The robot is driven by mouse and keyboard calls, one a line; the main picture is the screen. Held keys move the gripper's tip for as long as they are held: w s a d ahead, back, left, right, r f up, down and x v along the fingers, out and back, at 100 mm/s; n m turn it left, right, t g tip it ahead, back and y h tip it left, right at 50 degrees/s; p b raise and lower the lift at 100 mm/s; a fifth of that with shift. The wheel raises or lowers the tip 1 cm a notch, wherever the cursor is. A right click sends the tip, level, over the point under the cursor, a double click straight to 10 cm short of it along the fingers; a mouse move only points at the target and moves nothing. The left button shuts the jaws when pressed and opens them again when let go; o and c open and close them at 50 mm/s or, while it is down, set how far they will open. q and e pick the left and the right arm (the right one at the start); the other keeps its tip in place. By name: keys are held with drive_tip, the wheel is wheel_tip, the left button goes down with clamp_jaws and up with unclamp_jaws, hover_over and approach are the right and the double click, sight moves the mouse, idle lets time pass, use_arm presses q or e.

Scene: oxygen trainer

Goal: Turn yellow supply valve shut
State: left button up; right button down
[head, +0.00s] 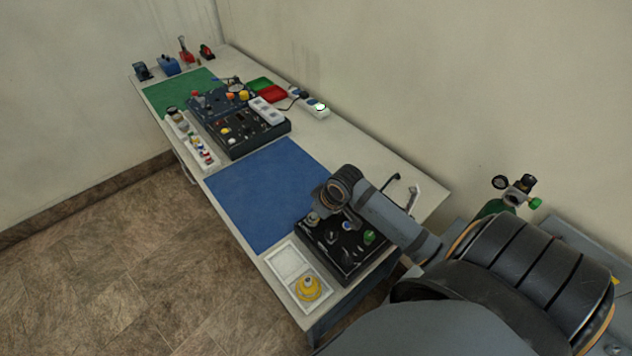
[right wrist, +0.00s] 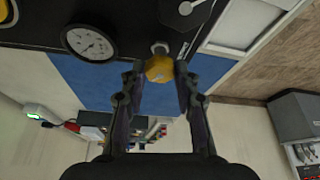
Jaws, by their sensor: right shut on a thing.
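The yellow supply valve (right wrist: 159,70) is a small faceted knob on a metal stem at the edge of the black panel, seen in the right wrist view. My right gripper (right wrist: 157,79) is shut on this knob, one finger on each side. In the head view my right arm reaches across the black trainer box (head: 366,262), and the yellow knob is hidden behind it. My left gripper is in neither view.
A round pressure gauge (right wrist: 88,43) sits beside the knob. A green knob (head: 369,237) is on the box. A white tray (head: 277,252) with a yellow item (head: 309,288) lies in front. A blue mat (head: 262,190) gives clear room beyond.

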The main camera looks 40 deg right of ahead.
drive_tip(key=m+p, duration=0.2)
drive_tip(key=m+h+p, duration=0.1)
drive_tip(key=p, duration=0.1)
drive_tip(key=shift+a+r+m, duration=0.2)
drive_tip(key=shift+r+m, duration=0.15)
drive_tip(key=shift+m, duration=0.05)
drive_tip(key=m+h+p, duration=0.1)
drive_tip(key=m+p, duration=0.1)
drive_tip(key=shift+f+m, duration=0.15)
drive_tip(key=shift+m, duration=0.25)
drive_tip(key=shift+w+f+m+h, duration=0.1)
drive_tip(key=shift+m+h, duration=0.6)
drive_tip(key=shift+m, duration=0.4)
drive_tip(key=shift+a+m+g+h, duration=0.1)
drive_tip(key=shift+m+g+h, duration=0.25)
drive_tip(key=shift+m, duration=0.85)
drive_tip(key=c, duration=1)
unclamp_jaws()
drive_tip(key=shift+f, duration=0.1)
